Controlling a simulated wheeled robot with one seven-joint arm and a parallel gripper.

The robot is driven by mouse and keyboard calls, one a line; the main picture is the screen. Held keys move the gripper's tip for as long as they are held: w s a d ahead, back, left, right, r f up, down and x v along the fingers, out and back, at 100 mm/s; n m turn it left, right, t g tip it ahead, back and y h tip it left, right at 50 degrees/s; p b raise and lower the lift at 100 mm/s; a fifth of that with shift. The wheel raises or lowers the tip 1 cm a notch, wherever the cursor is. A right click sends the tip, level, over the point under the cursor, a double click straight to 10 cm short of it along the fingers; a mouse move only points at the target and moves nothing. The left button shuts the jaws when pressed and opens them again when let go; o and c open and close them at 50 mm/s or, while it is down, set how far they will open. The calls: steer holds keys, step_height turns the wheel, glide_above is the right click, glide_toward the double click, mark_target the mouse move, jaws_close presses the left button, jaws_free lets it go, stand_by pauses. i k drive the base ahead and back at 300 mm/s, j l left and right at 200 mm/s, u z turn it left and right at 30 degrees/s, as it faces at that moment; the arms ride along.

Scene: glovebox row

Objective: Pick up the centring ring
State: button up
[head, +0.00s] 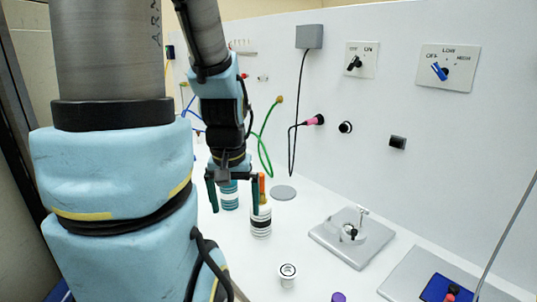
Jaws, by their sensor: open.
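A small white upright stub (288,280) stands on the white bench at the lower middle of the head view. A dark ring with a light centre (288,270) shows on its top; it looks like the centring ring, but it is too small to be sure. My gripper (234,207) points down with its two dark fingers apart, further back and to the left of the stub. It is open, and I see nothing held. A teal and white bottle (229,196) shows between the fingers, seemingly behind them. The right finger partly overlaps a striped bottle (261,226) with an orange top.
A grey plate with a clamp-like fixture (325,237) lies right of the stub. A blue pad (437,290) on another plate is at the lower right. A purple-topped item (338,297) is at the bottom edge. Cables hang along the panel wall (420,180).

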mark_target(284, 267)
steer(key=i+j+z, duration=0.3)
steer(key=j, duration=0.2)
steer(key=j+z, duration=0.3)
steer(key=j, duration=0.2)
steer(key=i+j+z, duration=0.1)
steer(key=j+z, duration=0.15)
steer(key=j, duration=0.35)
